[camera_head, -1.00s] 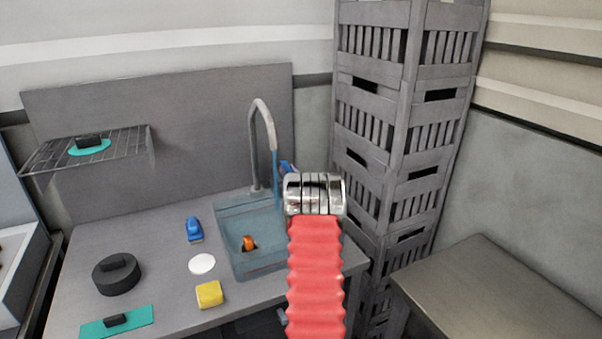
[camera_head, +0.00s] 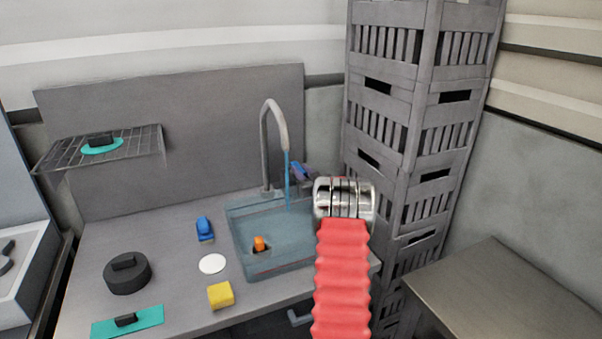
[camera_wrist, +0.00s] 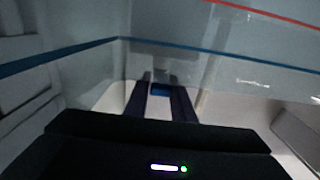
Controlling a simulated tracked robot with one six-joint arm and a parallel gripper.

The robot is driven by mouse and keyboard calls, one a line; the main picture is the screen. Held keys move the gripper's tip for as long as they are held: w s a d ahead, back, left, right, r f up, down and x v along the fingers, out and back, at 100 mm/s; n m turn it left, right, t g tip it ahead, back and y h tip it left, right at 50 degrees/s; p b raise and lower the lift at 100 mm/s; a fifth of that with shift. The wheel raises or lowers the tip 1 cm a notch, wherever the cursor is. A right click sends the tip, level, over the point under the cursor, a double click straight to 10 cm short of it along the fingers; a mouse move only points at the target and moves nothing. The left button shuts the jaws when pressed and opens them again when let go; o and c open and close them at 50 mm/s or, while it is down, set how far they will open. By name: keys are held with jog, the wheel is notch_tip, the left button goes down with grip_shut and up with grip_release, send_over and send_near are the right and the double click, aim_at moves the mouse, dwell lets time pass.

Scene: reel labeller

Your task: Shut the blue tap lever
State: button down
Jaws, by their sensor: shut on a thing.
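The grey tap (camera_head: 265,145) arches over the sink (camera_head: 240,250), and a blue stream of water (camera_head: 287,185) runs from its spout. My gripper (camera_head: 300,170) reaches in to the right of the stream, mostly behind my own wrist.
The sink holds water and an orange object (camera_head: 259,243). On the counter are a blue object (camera_head: 204,229), a white disc (camera_head: 212,264), a yellow sponge (camera_head: 220,295) and a black round weight (camera_head: 127,277). Tall grey crates (camera_head: 385,130) stand close right of my arm.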

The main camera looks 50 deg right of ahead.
aim_at(301, 170)
jog(key=c, duration=1.8)
grip_release()
jog(key=shift+w+a+r, duration=0.1)
jog(key=shift+w+a, duration=0.05)
jog(key=shift+w, duration=0.1)
jog(key=shift+c, duration=0.2)
jog(key=o, duration=0.4)
jog(key=shift+s, duration=0.1)
jog(key=shift+c, duration=0.2)
notch_tip(301, 170, up, 10)
jog(key=shift+f, duration=0.1)
